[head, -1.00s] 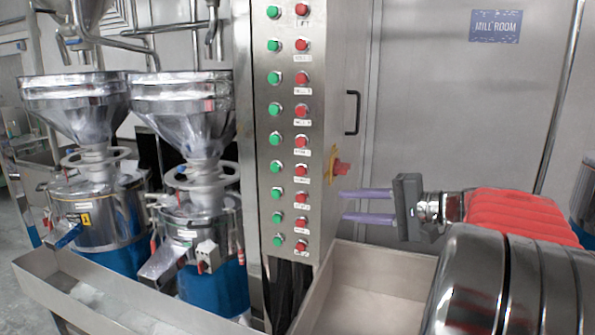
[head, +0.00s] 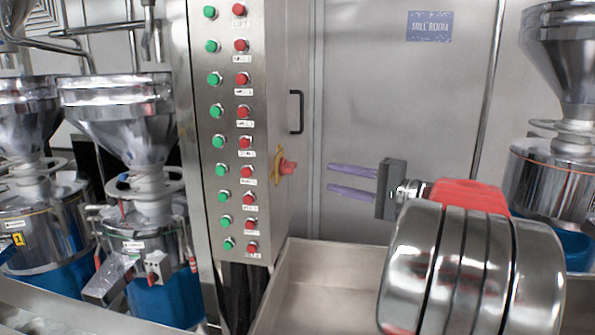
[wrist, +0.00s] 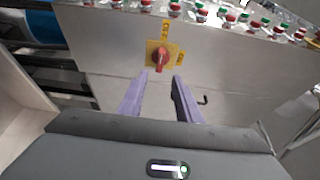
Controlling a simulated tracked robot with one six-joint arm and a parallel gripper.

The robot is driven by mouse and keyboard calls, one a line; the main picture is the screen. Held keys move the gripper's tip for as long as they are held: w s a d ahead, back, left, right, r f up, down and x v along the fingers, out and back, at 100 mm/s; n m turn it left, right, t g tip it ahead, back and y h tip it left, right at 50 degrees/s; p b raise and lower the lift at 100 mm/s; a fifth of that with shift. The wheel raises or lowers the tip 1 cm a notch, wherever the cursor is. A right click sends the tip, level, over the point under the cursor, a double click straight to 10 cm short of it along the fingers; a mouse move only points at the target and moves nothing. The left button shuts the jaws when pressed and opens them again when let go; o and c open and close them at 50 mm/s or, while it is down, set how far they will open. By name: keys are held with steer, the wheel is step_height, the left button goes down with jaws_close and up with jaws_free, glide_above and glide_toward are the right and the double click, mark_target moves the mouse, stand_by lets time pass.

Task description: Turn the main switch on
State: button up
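The main switch (head: 287,167) is a red rotary knob on a yellow plate, on the side face of the steel control cabinet. In the wrist view the red knob (wrist: 160,58) lies ahead, just beyond the fingertips and roughly between them. My gripper (head: 328,177) has two purple fingers held apart and empty, to the right of the switch with a visible gap. In the wrist view my gripper (wrist: 163,77) is also open, with nothing between the fingers.
The cabinet front (head: 230,130) carries columns of green and red buttons. A black door handle (head: 296,112) is above the switch. A steel trough (head: 330,280) lies below. Grinders with hoppers stand left (head: 120,110) and right (head: 565,150).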

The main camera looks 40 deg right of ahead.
mark_target(295, 169)
steer(key=x, duration=1.2)
jaws_close()
steer(key=shift+a, duration=0.15)
